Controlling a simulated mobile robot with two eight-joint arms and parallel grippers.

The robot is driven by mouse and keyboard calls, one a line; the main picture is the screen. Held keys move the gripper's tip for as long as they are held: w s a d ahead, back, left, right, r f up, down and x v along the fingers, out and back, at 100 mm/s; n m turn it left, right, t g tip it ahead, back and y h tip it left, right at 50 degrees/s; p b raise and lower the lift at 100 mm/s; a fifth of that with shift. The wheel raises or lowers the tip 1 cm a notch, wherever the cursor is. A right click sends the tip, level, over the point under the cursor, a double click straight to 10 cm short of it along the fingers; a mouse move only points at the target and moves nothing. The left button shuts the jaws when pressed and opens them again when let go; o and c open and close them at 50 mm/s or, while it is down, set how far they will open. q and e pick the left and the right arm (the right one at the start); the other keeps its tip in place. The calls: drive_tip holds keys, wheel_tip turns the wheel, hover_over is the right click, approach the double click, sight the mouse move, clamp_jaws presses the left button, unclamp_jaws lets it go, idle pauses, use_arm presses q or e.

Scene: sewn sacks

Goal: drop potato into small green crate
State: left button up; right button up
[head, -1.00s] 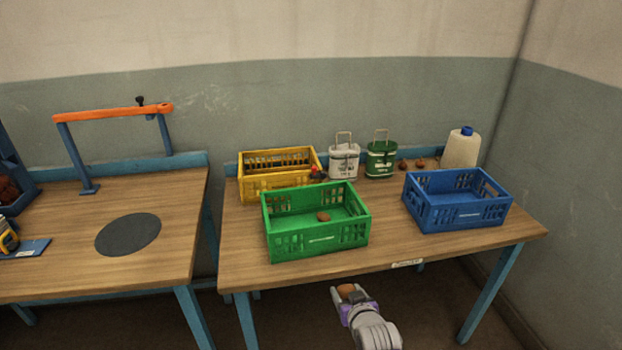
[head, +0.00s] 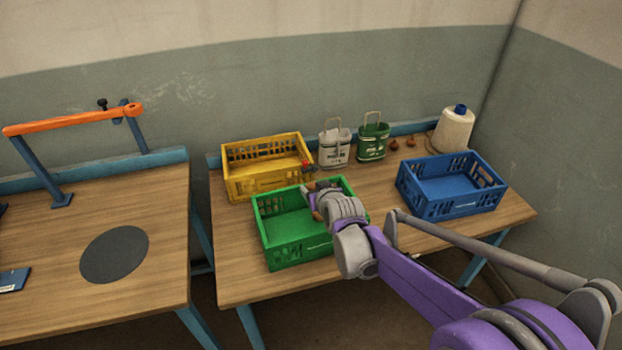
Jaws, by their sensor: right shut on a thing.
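The small green crate (head: 298,252) stands near the front of the right-hand table, open at the top. My right gripper (head: 316,190) reaches in from the right and is over the crate's right part, shut on a brown potato. A brown patch (head: 317,214) shows beside the gripper. I cannot tell whether it is the held potato or another potato lying in the crate. The gripper and wrist hide the crate's right wall and part of its inside. My left gripper is not in view.
A yellow crate (head: 262,186) stands behind the green one, with a blue crate (head: 448,207) to the right. White (head: 334,152) and green (head: 373,145) sacks, brown round things (head: 394,145) and a blue-topped white cone (head: 453,131) stand at the back.

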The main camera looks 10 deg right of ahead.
drive_tip(key=shift+s+f+b, duration=0.25)
drive_tip(key=shift+f+b, duration=0.1)
drive_tip(key=shift+f, duration=0.35)
use_arm(q)
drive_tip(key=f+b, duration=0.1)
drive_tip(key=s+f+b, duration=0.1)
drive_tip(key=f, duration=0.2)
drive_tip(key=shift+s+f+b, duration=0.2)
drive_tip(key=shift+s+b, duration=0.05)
drive_tip(key=shift+b, duration=0.15)
use_arm(e)
wheel_tip(320, 180, down, 4)
drive_tip(key=shift+f, duration=0.2)
drive_tip(key=o, duration=1.4)
drive_tip(key=shift+r, duration=0.1)
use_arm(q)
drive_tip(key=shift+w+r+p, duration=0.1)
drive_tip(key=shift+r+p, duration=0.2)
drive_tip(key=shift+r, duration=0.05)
use_arm(e)
drive_tip(key=v, duration=1)
drive_tip(key=shift+s+r, duration=0.15)
drive_tip(key=shift+s, duration=0.2)
